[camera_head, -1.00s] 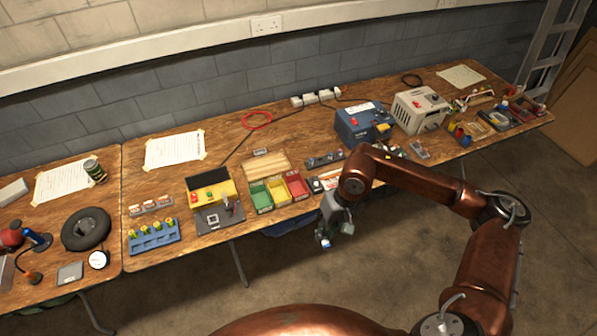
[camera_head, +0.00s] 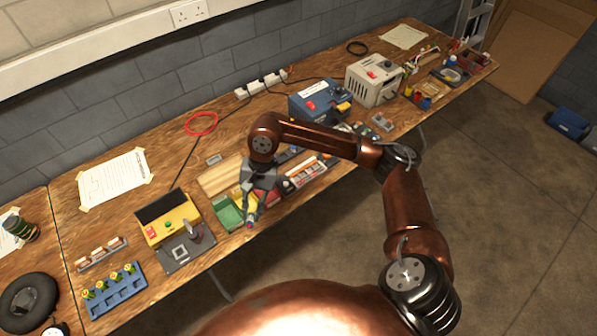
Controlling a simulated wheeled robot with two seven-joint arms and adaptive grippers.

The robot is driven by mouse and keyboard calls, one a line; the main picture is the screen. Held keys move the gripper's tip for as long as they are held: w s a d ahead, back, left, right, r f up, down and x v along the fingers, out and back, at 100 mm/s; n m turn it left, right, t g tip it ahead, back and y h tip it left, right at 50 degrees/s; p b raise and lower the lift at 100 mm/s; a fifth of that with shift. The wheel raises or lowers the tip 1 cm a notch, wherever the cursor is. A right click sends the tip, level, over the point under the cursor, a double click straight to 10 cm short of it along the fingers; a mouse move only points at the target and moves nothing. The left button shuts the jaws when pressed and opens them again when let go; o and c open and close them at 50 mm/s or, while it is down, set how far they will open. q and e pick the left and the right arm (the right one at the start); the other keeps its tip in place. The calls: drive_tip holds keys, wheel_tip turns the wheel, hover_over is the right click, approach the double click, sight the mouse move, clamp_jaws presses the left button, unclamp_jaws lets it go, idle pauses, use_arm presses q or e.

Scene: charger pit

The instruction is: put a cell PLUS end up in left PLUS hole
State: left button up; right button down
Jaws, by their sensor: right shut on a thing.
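My right gripper (camera_head: 254,204) hangs over the front edge of the bench, in front of the coloured bins. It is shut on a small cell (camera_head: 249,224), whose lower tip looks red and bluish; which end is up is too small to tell. A blue rack (camera_head: 119,293) stands at the bench's front left, with several yellow-green pieces along its back and open pockets in front. The gripper is well to the right of this rack and apart from it. Plus marks cannot be read on any hole. My left gripper is not in view.
A yellow box (camera_head: 168,222) with a dark plate (camera_head: 186,251) stands between rack and gripper. A green bin (camera_head: 228,213) is close beside the gripper. Behind are a blue machine (camera_head: 316,102) and a grey machine (camera_head: 374,83). The bench around the red ring (camera_head: 201,123) is mostly clear.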

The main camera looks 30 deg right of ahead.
drive_tip(key=w+a+f+m+t+y+b, duration=0.1)
drive_tip(key=w+f+m+y+b, duration=0.3)
drive_tip(key=m, duration=0.4)
use_arm(q)
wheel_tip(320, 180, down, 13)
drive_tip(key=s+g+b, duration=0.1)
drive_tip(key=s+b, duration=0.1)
drive_tip(key=b, duration=0.8)
use_arm(e)
drive_tip(key=m+t+h, duration=0.6)
drive_tip(key=m+t, duration=1.2)
drive_tip(key=m, duration=0.1)
hover_over(301, 182)
drive_tip(key=f, duration=0.7)
drive_tip(key=shift+w+f, duration=0.2)
drive_tip(key=shift+f, duration=0.1)
drive_tip(key=shift+d+f, duration=0.1)
drive_tip(key=shift+f, duration=0.05)
wheel_tip(301, 182, down, 3)
drive_tip(key=b, duration=0.3)
wheel_tip(301, 182, down, 3)
drive_tip(key=b, duration=0.3)
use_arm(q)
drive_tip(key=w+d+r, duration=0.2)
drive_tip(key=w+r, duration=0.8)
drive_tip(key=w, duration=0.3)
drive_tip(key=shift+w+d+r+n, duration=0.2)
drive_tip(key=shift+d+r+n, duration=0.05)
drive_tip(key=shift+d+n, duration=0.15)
